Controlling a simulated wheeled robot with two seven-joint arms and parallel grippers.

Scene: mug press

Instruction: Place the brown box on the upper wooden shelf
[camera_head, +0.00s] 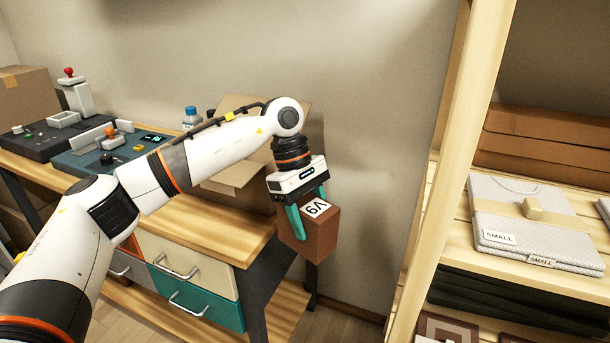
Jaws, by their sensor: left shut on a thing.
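My left gripper (307,208), with green fingers, is shut on a brown box (309,238) with a white label marked "V9". The box is held in the air near the right end of the wooden workbench, tilted a little. The wooden shelf unit stands at the right. Its upper visible board (455,212) carries folded grey garments (522,212) labelled "SMALL" and larger brown boxes (545,145) at the back. The gripper and box are left of the shelf's front post and apart from it. My right gripper is not in view.
The shelf's upright wooden post (447,150) stands between the box and the boards. The workbench (235,235) holds an open cardboard box (240,172), a blue-capped bottle (191,118) and control panels (105,148). Dark folded items (510,300) lie on a lower shelf.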

